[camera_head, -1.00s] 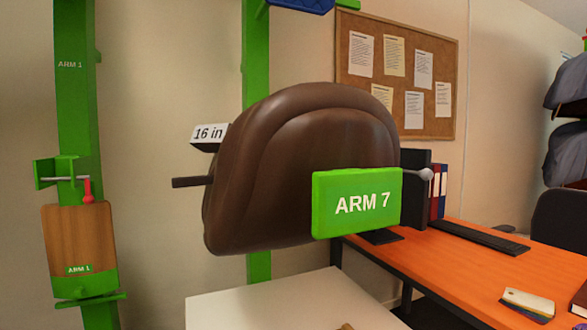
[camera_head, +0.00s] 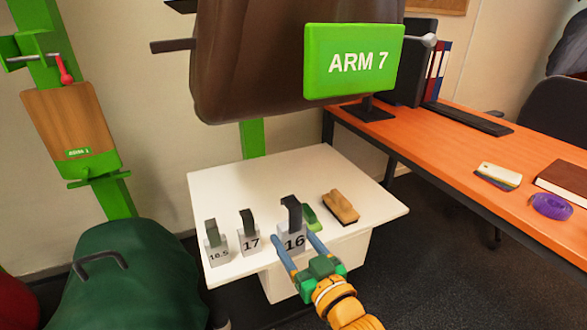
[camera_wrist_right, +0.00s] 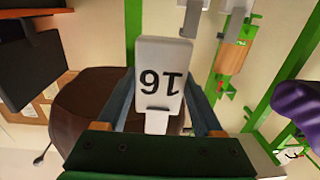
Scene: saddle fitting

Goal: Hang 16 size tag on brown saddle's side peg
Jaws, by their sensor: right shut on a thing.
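The size 16 tag (camera_head: 292,240) is a pale block with a dark hook on top, at the front of the white table. My right gripper (camera_head: 295,238) is shut on it, one blue finger on each side. In the right wrist view the tag (camera_wrist_right: 160,78) sits between the fingers with its number upside down. I cannot tell whether it rests on the table or is just above it. The brown saddle (camera_head: 250,60) hangs above and behind, with a dark side peg (camera_head: 173,45) sticking out to the left. Nothing shows on that peg's visible length. My left gripper is not in view.
The 17 tag (camera_head: 249,235) and 18.5 tag (camera_head: 215,245) stand left of my gripper on the white table (camera_head: 345,170). A brush (camera_head: 340,207) lies to the right. A green saddle (camera_head: 130,280) is lower left.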

